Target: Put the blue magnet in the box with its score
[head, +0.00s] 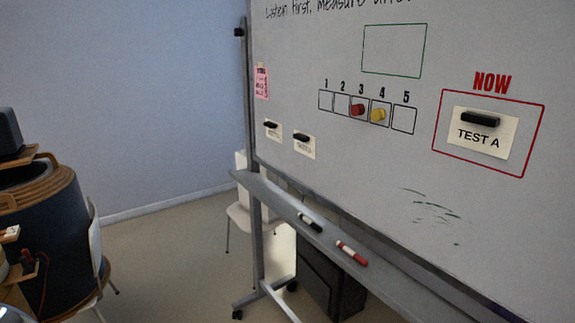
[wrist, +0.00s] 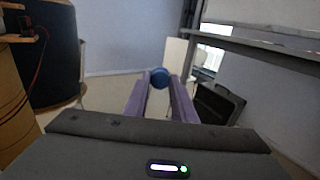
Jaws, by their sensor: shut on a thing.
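My gripper (wrist: 160,85) shows in the wrist view, its two purple fingers shut on the blue magnet (wrist: 159,77), a round blue piece at the fingertips. The gripper and the blue magnet are not in the head view. On the whiteboard, a row of score boxes (head: 326,100) is numbered 1 to 5. A red magnet (head: 357,110) is in box 3 and a yellow magnet (head: 379,115) is in box 4. Boxes 1, 2 and 5 are empty. A TEST A card (head: 485,135) hangs under a black magnet in the red NOW frame (head: 437,128).
The whiteboard's tray (head: 285,207) holds a black marker (head: 310,222) and a red marker (head: 352,252). Two small cards (head: 304,147) hang lower left on the board. A dark barrel-like container (head: 45,215) stands at left. Floor between it and the board stand is open.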

